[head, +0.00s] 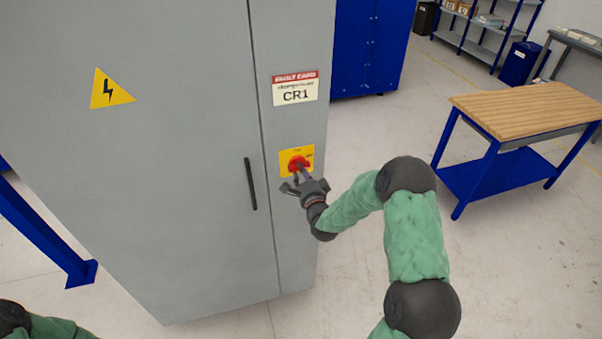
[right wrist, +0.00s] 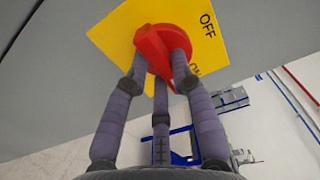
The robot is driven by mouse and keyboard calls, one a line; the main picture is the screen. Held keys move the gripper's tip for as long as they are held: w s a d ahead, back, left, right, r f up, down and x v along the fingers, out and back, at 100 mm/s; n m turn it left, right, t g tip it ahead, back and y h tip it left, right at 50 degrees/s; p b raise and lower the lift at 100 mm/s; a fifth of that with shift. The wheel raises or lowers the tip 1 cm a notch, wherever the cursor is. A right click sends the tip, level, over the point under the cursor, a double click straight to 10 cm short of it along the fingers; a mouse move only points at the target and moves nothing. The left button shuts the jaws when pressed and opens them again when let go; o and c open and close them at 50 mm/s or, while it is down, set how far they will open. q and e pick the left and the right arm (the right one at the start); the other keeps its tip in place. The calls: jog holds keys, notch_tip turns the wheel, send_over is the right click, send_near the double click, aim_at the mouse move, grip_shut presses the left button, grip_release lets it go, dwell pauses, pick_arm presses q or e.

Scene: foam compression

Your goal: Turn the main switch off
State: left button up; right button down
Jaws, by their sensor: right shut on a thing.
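The main switch is a red rotary knob (head: 299,162) on a yellow plate (head: 286,158), on the front of a grey cabinet (head: 200,120). In the right wrist view the knob (right wrist: 150,42) has a raised red grip bar lying at a slant. The yellow plate (right wrist: 118,28) reads OFF, with a partly hidden ON beside the knob. My right gripper (head: 300,178) is shut on the knob, with its dark fingers (right wrist: 162,66) around the grip bar. My left gripper is out of view; only part of my left arm shows at the lower left.
A black vertical door handle (head: 251,184) is left of the switch. A CR1 label (head: 296,89) is above it, and a yellow warning triangle (head: 108,90) is on the door. A wood-topped blue table (head: 530,106) stands at right, with open floor between.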

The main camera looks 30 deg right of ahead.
jog(key=shift+s+d+r+n+b, duration=0.1)
jog(key=shift+d+n+b, duration=0.05)
jog(key=shift+n+b, duration=4.35)
jog(key=shift+d+n+b, duration=0.1)
jog(key=shift+n+b, duration=4.3)
jog(key=shift+b, duration=0.15)
jog(key=c, duration=1)
grip_release()
jog(key=shift+r, duration=0.1)
jog(key=shift+c, duration=0.2)
